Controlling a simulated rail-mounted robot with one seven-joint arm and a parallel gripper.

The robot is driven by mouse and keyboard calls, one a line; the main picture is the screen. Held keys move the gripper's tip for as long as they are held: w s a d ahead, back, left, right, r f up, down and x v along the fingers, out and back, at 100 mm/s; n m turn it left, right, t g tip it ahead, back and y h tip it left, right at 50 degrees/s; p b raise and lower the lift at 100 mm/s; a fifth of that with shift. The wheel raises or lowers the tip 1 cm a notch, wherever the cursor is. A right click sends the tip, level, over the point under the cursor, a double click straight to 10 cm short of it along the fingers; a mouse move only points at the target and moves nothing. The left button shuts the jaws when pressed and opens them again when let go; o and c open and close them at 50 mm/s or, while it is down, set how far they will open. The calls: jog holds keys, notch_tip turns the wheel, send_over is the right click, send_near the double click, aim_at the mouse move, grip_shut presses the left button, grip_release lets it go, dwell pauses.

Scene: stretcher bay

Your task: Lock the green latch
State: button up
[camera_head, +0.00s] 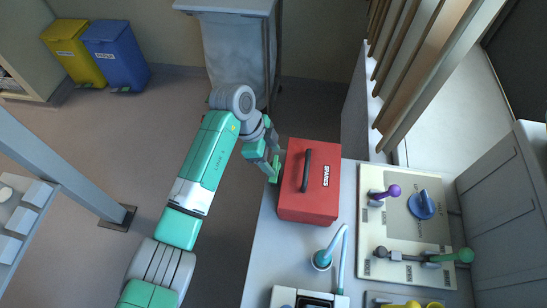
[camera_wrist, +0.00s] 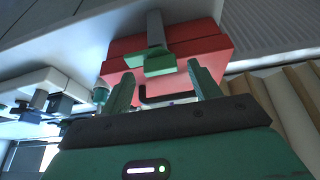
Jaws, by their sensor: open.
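A green-knobbed lever (camera_head: 464,255) also shows on the panel at the right.
The box has a black lid handle (camera_head: 306,170) and stands on a pale bench (camera_head: 262,262). The panel (camera_head: 405,230) carries a purple-knobbed lever (camera_head: 393,190) and a blue knob (camera_head: 422,205). A teal hose fitting (camera_head: 322,260) is in front of the box. Floor left of the bench is open.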

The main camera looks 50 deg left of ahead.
jog(key=shift+w+d+f, duration=0.2)
jog(key=shift+f, duration=0.45)
jog(key=shift+c, duration=0.4)
jog(key=c, duration=0.9)
jog(key=shift+r, duration=0.1)
